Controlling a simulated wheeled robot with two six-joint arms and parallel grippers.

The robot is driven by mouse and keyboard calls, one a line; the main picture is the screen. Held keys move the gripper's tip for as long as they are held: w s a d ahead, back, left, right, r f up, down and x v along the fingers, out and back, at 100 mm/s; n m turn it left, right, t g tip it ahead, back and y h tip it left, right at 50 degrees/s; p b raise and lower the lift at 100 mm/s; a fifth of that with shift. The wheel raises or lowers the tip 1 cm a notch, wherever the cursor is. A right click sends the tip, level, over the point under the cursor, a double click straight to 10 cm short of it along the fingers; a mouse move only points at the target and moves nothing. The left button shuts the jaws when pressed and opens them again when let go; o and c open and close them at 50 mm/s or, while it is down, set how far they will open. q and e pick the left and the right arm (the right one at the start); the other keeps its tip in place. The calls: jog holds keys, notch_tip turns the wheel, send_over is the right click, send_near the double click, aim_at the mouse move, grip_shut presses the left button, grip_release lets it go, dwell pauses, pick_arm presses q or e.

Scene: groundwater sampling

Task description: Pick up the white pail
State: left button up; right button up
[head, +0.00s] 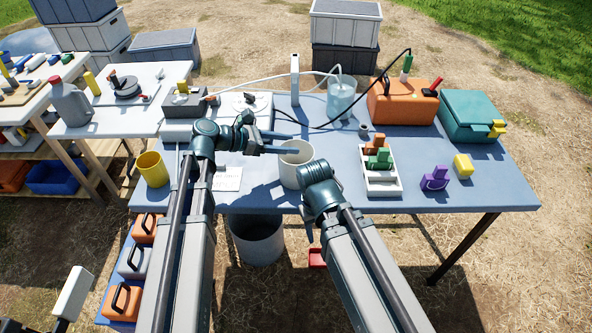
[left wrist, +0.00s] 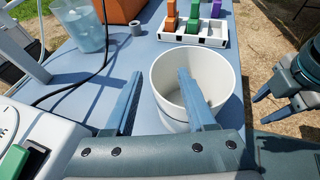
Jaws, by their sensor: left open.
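The white pail (head: 289,174) stands upright on the blue table near its front edge, partly behind my right arm. It is also in the left wrist view (left wrist: 172,112), open at the top and seemingly empty. My left gripper (head: 284,143) is open at the pail's rim. In the left wrist view the left gripper (left wrist: 160,88) has one finger outside the pail's left wall and the other across its opening, with the wall between them. I cannot tell whether they touch it. My right gripper (left wrist: 262,108) is open and empty, off the table's front edge.
A yellow cup (head: 153,170) stands left on the table. A white tray (head: 381,185) with colored pieces is right of the pail. A clear container (head: 341,100) with tubing stands behind. A black cable (head: 306,124) runs behind the pail. A grey bin (head: 257,240) stands below.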

pick_arm(q)
jog(key=shift+x, duration=0.95)
grip_shut()
jog(key=shift+s, duration=0.15)
dwell(0.5)
